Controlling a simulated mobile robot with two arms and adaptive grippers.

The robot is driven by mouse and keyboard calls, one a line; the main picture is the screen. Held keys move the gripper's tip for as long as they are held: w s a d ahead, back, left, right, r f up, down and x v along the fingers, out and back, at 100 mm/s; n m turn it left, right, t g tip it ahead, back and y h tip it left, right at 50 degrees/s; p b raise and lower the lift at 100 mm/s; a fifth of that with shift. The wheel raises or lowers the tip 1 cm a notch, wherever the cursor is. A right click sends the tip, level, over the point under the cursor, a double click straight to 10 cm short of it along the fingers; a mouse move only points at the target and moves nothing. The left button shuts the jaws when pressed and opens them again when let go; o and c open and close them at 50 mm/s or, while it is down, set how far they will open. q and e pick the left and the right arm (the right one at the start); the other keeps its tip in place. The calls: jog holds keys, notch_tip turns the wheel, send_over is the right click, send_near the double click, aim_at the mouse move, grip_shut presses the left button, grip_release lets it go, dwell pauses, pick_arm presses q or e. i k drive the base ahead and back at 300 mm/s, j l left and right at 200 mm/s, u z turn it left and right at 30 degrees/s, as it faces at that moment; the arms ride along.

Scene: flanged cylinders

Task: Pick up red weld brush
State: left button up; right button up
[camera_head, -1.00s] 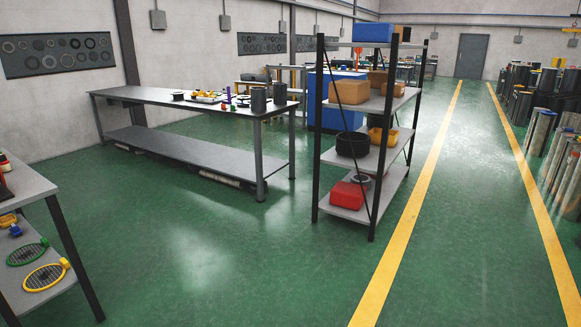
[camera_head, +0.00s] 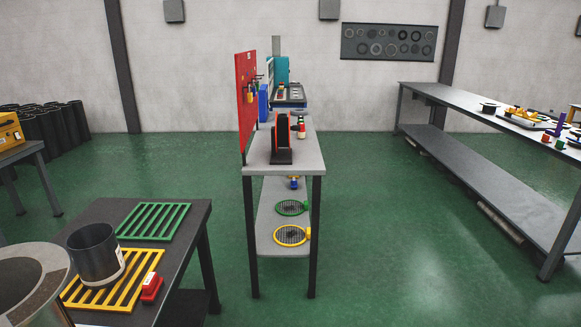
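A small red block-like item (camera_head: 151,287) with a paler lower edge lies on the near dark table (camera_head: 178,262) at the lower left. It could be the red weld brush, but its bristles cannot be made out. It sits at the right edge of a yellow slatted grid (camera_head: 130,275). A dark open cylinder (camera_head: 95,257) with a light label stands on that grid, left of the red item. Neither of my grippers is in view.
A green slatted grid (camera_head: 153,220) lies at the back of the near table. A narrow bench (camera_head: 305,158) with a red tool panel (camera_head: 246,98) stands mid-view. A long grey table (camera_head: 455,98) is at right. A large round-topped object (camera_head: 35,275) fills the lower-left corner. Green floor is open between.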

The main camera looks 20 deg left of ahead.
aim_at(151, 287)
jog(key=i+u, duration=0.2)
jog(key=u, duration=0.25)
jog(key=i+u, duration=0.15)
jog(key=u, duration=0.3)
jog(key=i+l+u, duration=0.15)
jog(key=u, duration=0.25)
jog(key=i+l+u, duration=0.15)
jog(key=u, duration=0.3)
jog(key=i+l+u, duration=0.15)
jog(key=u, duration=0.3)
jog(key=k+l, duration=0.05)
jog(key=l, duration=0.05)
